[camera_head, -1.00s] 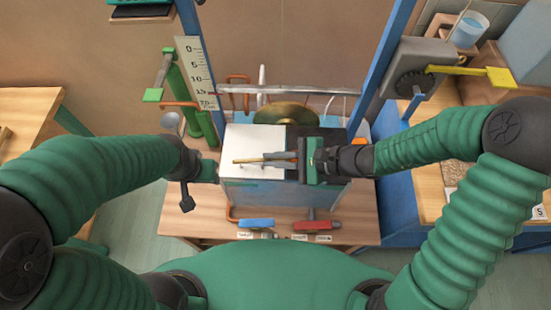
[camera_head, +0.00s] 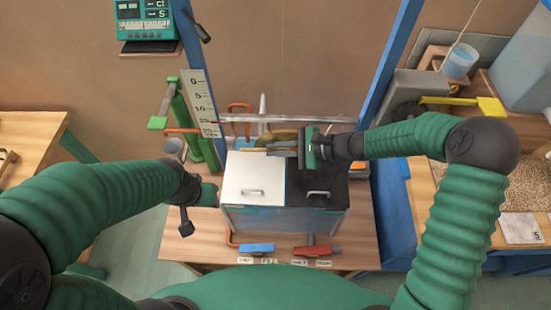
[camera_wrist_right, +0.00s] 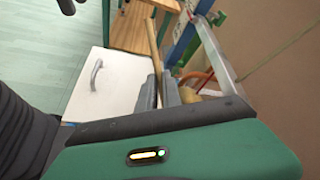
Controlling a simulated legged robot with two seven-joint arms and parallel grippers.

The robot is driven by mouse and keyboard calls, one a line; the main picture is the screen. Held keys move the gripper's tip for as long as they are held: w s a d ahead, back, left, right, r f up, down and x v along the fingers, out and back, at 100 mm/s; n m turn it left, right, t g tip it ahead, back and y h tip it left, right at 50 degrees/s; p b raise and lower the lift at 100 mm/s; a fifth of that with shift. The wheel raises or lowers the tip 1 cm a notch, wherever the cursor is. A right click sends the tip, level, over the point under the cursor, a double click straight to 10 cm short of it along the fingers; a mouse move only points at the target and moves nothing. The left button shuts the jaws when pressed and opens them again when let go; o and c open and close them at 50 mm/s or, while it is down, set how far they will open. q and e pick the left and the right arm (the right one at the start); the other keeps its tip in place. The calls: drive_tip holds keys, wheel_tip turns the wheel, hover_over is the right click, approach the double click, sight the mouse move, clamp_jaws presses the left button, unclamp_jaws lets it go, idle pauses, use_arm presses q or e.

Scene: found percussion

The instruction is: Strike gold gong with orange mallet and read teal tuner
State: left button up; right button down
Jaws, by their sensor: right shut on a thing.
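The gold gong (camera_head: 283,137) hangs in the blue frame behind the box, partly hidden by my right gripper. My right gripper (camera_head: 296,147) is shut on a light wooden stick (camera_head: 256,150) that points left, above the box's back edge. The stick also shows between the fingers in the right wrist view (camera_wrist_right: 151,45); I cannot make out an orange mallet head on it. The stick overlaps the gong's lower edge in the head view; contact cannot be told. The teal tuner (camera_head: 145,25) is on the wall at upper left, with small bright display characters. My left gripper (camera_head: 208,194) is beside the box's left side; its fingers are unclear.
The box has a white lid (camera_head: 255,173) and a black lid (camera_head: 318,175), both with handles. A ruler (camera_head: 197,95) and green tubes stand left. A grey machine with a yellow lever (camera_head: 455,101) stands right.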

drive_tip(key=s+b, duration=0.1)
drive_tip(key=s, duration=0.7)
drive_tip(key=shift+s+b, duration=0.3)
drive_tip(key=shift+s, duration=0.05)
drive_tip(key=w+p, duration=0.2)
drive_tip(key=w, duration=0.8)
drive_tip(key=shift+w, duration=0.3)
drive_tip(key=s+b, duration=0.1)
drive_tip(key=s, duration=0.5)
drive_tip(key=shift+s, duration=0.25)
drive_tip(key=shift+r, duration=0.1)
drive_tip(key=shift+w, duration=0.2)
drive_tip(key=shift+s, duration=0.15)
